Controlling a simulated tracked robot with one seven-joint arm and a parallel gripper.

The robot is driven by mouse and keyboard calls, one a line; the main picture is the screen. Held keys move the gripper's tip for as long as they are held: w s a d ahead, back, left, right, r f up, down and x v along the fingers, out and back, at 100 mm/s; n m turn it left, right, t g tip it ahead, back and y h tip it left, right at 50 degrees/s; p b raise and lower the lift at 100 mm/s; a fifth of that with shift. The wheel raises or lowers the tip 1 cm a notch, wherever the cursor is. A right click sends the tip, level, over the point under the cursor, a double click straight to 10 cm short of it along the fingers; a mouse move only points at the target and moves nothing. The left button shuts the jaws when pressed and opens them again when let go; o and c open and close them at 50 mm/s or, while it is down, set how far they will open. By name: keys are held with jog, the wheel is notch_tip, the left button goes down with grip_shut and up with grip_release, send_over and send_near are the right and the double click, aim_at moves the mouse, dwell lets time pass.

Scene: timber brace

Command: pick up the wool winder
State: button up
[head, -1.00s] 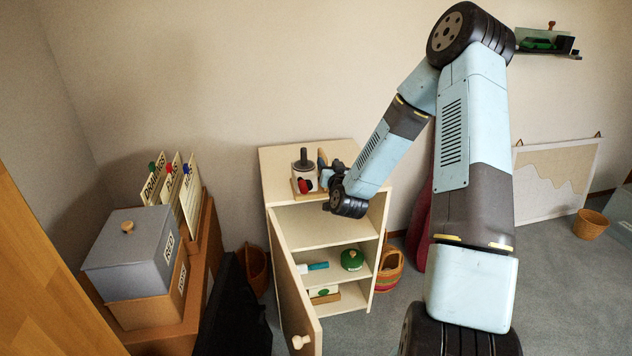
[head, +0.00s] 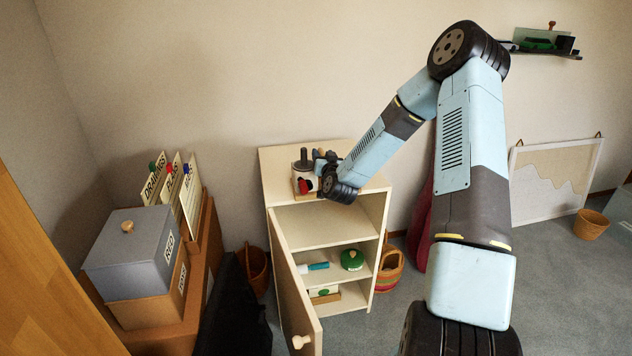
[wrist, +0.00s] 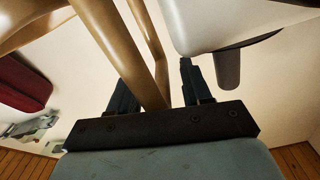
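On top of the cream cabinet (head: 350,206), a small device with a white body, an upright dark post and a red part, which I take to be the wool winder (head: 299,172), stands at the left. My gripper (head: 322,164) is right beside it, partly hidden by my wrist. In the wrist view my gripper (wrist: 157,70) is open, with its two dark fingers apart. A tan wooden bar (wrist: 148,84) runs between them; I cannot tell whether they touch it. A white body with a grey cylinder (wrist: 229,68) shows at the upper right, apart from the fingers.
The cabinet's door (head: 295,285) hangs open at the left. Its shelves hold a green round thing (head: 352,259) and a teal-handled thing (head: 317,266). A grey lidded box (head: 130,255) stands farther left. The cabinet top's front right is clear.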

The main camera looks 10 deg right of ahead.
grip_shut()
jog(key=shift+r, duration=0.1)
dwell(1.1)
